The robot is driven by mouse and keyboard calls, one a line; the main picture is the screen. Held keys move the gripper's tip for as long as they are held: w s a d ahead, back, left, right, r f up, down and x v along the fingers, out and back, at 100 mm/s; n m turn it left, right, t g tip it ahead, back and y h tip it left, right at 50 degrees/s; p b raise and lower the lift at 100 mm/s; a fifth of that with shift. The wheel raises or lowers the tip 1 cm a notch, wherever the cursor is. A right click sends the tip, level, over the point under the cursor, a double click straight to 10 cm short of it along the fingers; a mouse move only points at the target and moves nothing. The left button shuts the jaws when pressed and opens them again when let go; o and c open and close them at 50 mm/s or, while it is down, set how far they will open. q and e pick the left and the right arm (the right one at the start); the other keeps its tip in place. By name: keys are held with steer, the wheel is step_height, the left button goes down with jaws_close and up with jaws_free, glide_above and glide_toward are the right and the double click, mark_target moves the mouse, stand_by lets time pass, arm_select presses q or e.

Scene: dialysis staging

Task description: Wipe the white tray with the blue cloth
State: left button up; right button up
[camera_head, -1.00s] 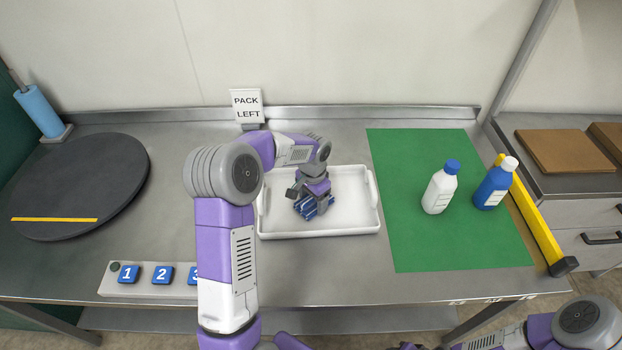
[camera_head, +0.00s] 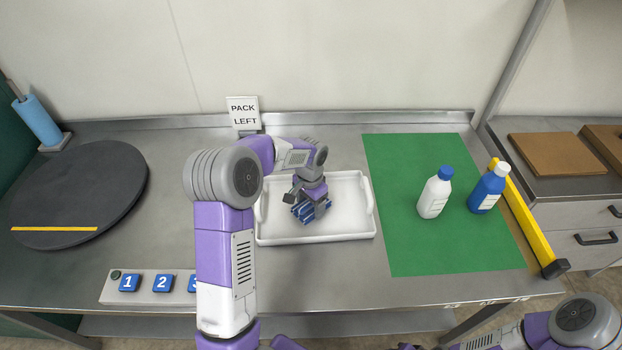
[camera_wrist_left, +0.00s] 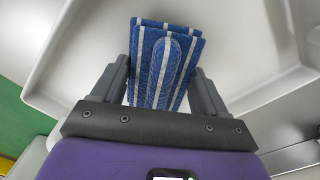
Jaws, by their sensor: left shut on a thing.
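The white tray (camera_head: 345,218) lies on the steel table, left of the green mat. My left gripper (camera_head: 308,204) points down into the tray and is shut on the blue cloth (camera_head: 311,213). The cloth is folded, with white stripes, and is low over the tray floor left of the middle; whether it touches the floor is hard to tell. In the left wrist view, the cloth (camera_wrist_left: 165,55) sits between the two fingers of my left gripper (camera_wrist_left: 163,85), over the tray floor (camera_wrist_left: 230,45).
A white bottle (camera_head: 434,195) and a blue bottle (camera_head: 487,191) stand on the green mat (camera_head: 400,245). A yellow bar (camera_head: 525,220) edges the mat. A PACK LEFT sign (camera_head: 243,112) stands behind the tray. A dark round disc (camera_head: 80,190) and numbered buttons (camera_head: 145,284) are left.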

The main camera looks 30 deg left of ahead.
arm_select(q)
step_height(320, 180, up, 3)
steer(key=shift+s+f+p, duration=0.15)
steer(key=shift+p, duration=0.45)
steer(key=shift+r+p, duration=1.7)
steer(key=shift+r, duration=0.4)
